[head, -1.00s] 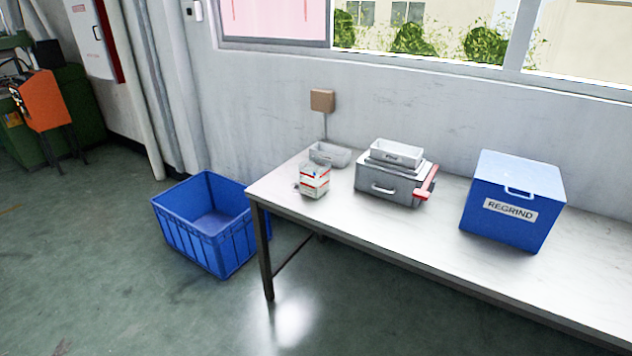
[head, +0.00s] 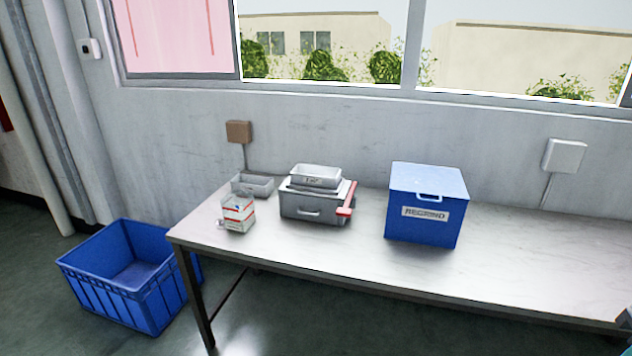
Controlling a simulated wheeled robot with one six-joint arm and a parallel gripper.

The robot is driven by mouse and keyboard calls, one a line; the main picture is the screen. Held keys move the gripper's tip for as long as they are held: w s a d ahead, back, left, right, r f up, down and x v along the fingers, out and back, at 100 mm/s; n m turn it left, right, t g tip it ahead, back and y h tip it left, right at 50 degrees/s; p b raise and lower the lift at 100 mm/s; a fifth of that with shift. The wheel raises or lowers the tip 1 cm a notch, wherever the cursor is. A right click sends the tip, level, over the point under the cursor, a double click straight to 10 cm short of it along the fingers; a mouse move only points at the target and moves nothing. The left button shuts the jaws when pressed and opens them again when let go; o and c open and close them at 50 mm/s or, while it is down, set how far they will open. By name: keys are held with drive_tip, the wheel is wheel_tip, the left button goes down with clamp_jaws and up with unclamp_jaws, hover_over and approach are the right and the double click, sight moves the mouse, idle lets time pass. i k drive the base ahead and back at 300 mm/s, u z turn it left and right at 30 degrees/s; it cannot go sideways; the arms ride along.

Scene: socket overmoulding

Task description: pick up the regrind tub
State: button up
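The regrind tub (head: 425,226) is a blue lidded box with a white label reading REGRIND and a handle at the front edge of its lid. It stands upright on the white-topped table (head: 530,255), right of the middle of the head view. Nothing touches it, and there is a gap between it and the grey box to its left. My gripper does not show in the head view.
A grey box (head: 308,207) with a red lever and a small tray (head: 315,176) on top stands left of the tub. A carton (head: 238,214) and a grey bin (head: 252,186) are further left. A blue crate (head: 130,280) sits on the floor. The tabletop right of the tub is clear.

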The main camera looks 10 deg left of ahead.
sight(238, 207)
drive_tip(key=k, duration=0.4)
drive_tip(key=u, duration=1.1)
drive_tip(key=i, duration=1.9)
drive_tip(key=z, duration=0.5)
